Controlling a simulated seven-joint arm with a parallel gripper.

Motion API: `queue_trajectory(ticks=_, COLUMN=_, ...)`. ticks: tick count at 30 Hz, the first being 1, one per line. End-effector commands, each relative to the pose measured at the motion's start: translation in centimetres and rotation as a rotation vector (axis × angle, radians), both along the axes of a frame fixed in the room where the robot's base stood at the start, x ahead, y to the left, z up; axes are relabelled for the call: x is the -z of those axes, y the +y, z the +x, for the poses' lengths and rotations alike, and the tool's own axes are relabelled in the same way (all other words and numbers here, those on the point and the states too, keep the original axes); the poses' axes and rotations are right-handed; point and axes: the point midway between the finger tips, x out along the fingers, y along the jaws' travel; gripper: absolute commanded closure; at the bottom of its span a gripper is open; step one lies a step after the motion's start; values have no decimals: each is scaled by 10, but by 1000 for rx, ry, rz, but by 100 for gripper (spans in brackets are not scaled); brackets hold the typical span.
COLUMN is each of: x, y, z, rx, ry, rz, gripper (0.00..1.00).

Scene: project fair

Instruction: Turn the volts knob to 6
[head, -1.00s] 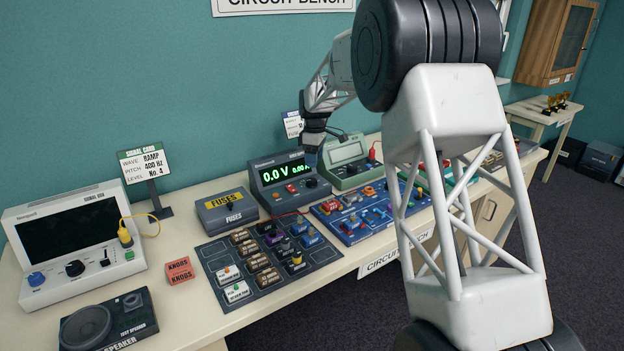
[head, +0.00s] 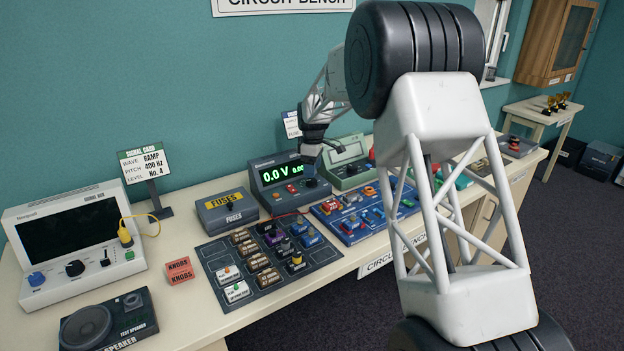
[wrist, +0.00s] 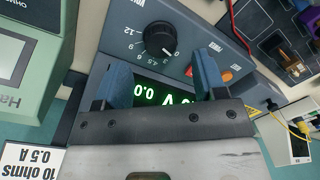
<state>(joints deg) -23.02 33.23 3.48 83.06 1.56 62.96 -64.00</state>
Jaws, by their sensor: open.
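The grey power supply (head: 268,196) stands at the back of the bench, its green display reading 0.0 V. Its black volts knob (wrist: 160,38) shows in the wrist view with a scale around it, where 12 and 9 can be read; the white mark on the knob seems to be on the low side, near 0. In the head view the knob (head: 311,183) is small, just below my gripper (head: 310,158). In the wrist view my gripper (wrist: 164,66) is open and empty. Its two blue fingers hang over the display, with the knob beyond and between their tips, apart from them.
A green meter (head: 346,165) stands close on the right of the supply, and a fuse box (head: 227,212) on the left. Red and orange buttons (wrist: 225,75) sit beside the right finger. Circuit boards (head: 325,262) lie in front.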

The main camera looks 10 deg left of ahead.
Motion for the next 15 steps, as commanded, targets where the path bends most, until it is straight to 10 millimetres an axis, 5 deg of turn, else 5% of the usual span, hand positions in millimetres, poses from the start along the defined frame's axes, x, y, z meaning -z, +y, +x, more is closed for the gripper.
queue_trajectory(ticks=6, x=28, y=0, z=-2, rx=0, ry=2, rz=-1, gripper=35)
queue_trajectory(ticks=15, x=43, y=0, z=-2, rx=0, ry=0, rz=0, gripper=35)
